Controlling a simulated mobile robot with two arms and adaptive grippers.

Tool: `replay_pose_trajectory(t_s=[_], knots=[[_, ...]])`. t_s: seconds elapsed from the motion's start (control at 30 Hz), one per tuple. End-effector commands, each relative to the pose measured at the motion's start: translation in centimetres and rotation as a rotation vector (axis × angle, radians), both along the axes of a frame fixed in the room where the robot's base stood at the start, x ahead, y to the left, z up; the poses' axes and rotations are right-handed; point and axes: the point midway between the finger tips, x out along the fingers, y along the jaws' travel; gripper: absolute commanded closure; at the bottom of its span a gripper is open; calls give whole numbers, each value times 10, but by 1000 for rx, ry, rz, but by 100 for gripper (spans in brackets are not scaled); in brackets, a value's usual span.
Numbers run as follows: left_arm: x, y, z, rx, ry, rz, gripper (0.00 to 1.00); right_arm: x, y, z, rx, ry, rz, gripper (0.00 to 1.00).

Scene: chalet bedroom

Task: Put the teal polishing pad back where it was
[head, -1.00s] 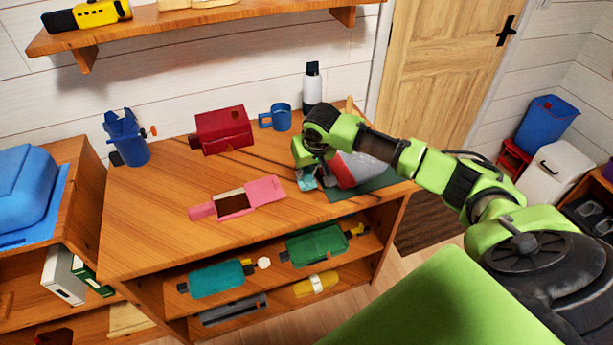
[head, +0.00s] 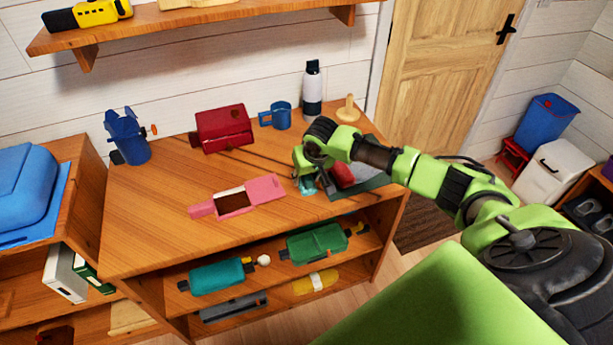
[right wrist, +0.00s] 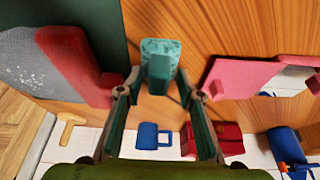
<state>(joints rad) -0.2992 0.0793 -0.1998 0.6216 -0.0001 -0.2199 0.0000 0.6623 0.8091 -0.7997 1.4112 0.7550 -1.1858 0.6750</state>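The teal polishing pad (head: 307,187) lies on the wooden workbench top (head: 150,215), just left of the dark green mat (head: 375,182). In the right wrist view the pad (right wrist: 161,52) has a raised darker teal block on it and shows just beyond my fingertips. My left gripper is not in view.
A red and grey tool (head: 342,176) lies on the mat, right of the gripper. A pink tray-like piece (head: 265,190) lies left of the pad. Behind stand a blue mug (head: 277,116), a red box (head: 222,128), a bottle (head: 312,90) and a wooden peg (head: 348,110). Bench front left is clear.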

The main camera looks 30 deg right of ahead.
Motion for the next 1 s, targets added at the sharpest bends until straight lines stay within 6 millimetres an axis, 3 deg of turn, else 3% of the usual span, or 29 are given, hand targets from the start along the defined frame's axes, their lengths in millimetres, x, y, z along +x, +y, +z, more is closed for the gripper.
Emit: replay_pose_trajectory(t_s=[0.33, 0.8, 1.0], knots=[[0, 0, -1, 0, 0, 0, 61, -3, 1, 13, 1, -1, 0, 66], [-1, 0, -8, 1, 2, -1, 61, -37, 9, 95, 0, -2, 0, 66], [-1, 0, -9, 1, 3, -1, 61, -44, 11, 112, 1, 1, 0, 66]])
